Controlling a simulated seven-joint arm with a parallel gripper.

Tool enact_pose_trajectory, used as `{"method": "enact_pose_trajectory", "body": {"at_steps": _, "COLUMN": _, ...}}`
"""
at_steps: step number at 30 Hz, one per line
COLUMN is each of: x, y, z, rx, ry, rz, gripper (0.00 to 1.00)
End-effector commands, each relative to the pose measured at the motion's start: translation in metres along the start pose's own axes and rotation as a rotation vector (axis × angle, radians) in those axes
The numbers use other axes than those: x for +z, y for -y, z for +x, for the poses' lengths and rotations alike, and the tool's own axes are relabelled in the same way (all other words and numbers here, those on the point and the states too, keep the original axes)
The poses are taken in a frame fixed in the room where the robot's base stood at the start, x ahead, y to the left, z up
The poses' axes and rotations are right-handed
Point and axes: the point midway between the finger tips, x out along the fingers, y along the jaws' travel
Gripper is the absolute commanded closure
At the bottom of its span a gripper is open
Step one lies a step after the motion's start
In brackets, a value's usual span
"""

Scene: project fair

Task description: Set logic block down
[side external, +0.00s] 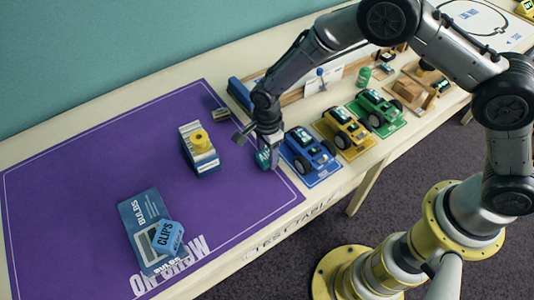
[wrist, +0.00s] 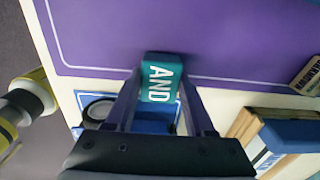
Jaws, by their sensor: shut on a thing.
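The logic block is a teal block (wrist: 160,80) with "AND" in white letters. In the wrist view it sits between the two fingers of my gripper (wrist: 160,95), which is shut on it. In the side external view the block (side external: 263,159) shows beneath my gripper (side external: 266,150), partly hidden by it. It is over the right edge of the purple mat (side external: 80,200), beside the blue toy car. I cannot tell whether the block touches the mat.
A blue car (side external: 308,150), a yellow car (side external: 344,128) and a green car (side external: 380,106) stand to the right. The mat's middle is clear.

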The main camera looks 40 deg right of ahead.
Motion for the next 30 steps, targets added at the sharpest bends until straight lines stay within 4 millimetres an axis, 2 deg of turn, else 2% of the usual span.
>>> {"method": "enact_pose_trajectory", "body": {"at_steps": 11, "x": 0.000, "y": 0.001, "z": 0.004, "rx": -0.002, "ry": 0.001, "rz": 0.000, "gripper": 1.00}}
{"method": "enact_pose_trajectory", "body": {"at_steps": 12, "x": 0.000, "y": 0.001, "z": 0.004, "rx": -0.002, "ry": 0.001, "rz": 0.000, "gripper": 0.42}}
{"method": "enact_pose_trajectory", "body": {"at_steps": 16, "x": 0.000, "y": 0.000, "z": 0.004, "rx": -0.002, "ry": 0.001, "rz": 0.000, "gripper": 0.19}}
{"method": "enact_pose_trajectory", "body": {"at_steps": 17, "x": 0.000, "y": 0.000, "z": 0.004, "rx": -0.002, "ry": 0.001, "rz": 0.000, "gripper": 0.16}}
{"method": "enact_pose_trajectory", "body": {"at_steps": 26, "x": 0.000, "y": 0.000, "z": 0.003, "rx": -0.002, "ry": 0.001, "rz": 0.000, "gripper": 0.16}}
{"method": "enact_pose_trajectory", "body": {"at_steps": 30, "x": 0.001, "y": 0.001, "z": -0.009, "rx": -0.004, "ry": 0.002, "rz": 0.000, "gripper": 0.16}}
